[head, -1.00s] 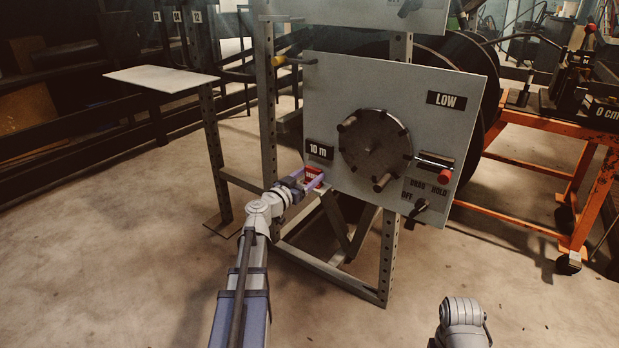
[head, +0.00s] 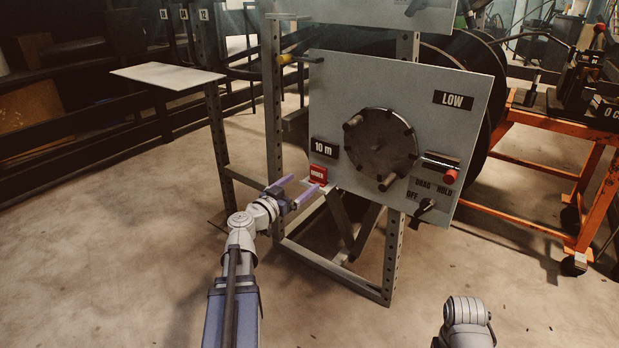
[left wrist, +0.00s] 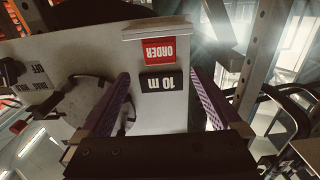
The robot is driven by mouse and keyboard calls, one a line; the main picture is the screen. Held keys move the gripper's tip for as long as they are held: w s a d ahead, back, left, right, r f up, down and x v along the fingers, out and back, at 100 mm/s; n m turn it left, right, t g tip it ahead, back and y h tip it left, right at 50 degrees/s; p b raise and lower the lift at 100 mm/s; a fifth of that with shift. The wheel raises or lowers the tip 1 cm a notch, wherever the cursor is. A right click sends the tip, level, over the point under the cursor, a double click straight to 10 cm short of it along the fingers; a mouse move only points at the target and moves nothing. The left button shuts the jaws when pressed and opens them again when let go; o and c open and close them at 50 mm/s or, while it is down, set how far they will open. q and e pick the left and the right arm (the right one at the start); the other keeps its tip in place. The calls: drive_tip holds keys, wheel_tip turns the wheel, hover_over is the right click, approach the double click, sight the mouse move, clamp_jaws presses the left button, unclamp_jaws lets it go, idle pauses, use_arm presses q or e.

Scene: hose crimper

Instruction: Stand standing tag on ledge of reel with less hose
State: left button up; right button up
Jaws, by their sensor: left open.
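The red ORDER tag (head: 318,174) stands upright on the small ledge at the lower left of the reel's grey panel (head: 340,90), just below the 10 m label (head: 324,149). In the left wrist view the tag (left wrist: 159,51) appears upside down against the pale ledge (left wrist: 157,31). My left gripper (head: 301,187) is open and empty, drawn back a little in front of the tag. Its two purple fingers (left wrist: 160,80) are spread apart, with the tag beyond them and untouched. My right gripper is out of view.
The panel carries a LOW label (head: 453,100), a dark crank disc (head: 380,145) and a DRAG/HOLD/OFF knob (head: 426,206). A pale shelf plate (head: 168,75) is at the left. An orange cart (head: 560,130) stands at the right. The floor in front is clear.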

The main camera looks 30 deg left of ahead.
use_arm(q)
drive_tip(key=shift+s+a, duration=0.2)
drive_tip(key=shift+s, duration=2.05)
drive_tip(key=s+d+f+m+g+h, duration=0.15)
drive_tip(key=d+f+g, duration=0.3)
drive_tip(key=d, duration=0.55)
drive_tip(key=d+f+m+g+h, duration=0.25)
drive_tip(key=d+f, duration=0.25)
drive_tip(key=d, duration=0.6)
drive_tip(key=s+d+f+m+g+h, duration=0.15)
drive_tip(key=d+f+g, duration=0.35)
drive_tip(key=d, duration=0.5)
drive_tip(key=s+d+f+n+g+y, duration=0.1)
drive_tip(key=s+d+f+g+y, duration=0.2)
drive_tip(key=s, duration=0.3)
drive_tip(key=s+d+f+n+g+y, duration=0.1)
drive_tip(key=s+d+f+g+y, duration=0.2)
drive_tip(key=s+d+f+y, duration=0.1)
drive_tip(key=shift+s+f+y, duration=0.15)
drive_tip(key=shift+s+y, duration=0.4)
drive_tip(key=shift+s, duration=0.55)
drive_tip(key=shift+n, duration=0.25)
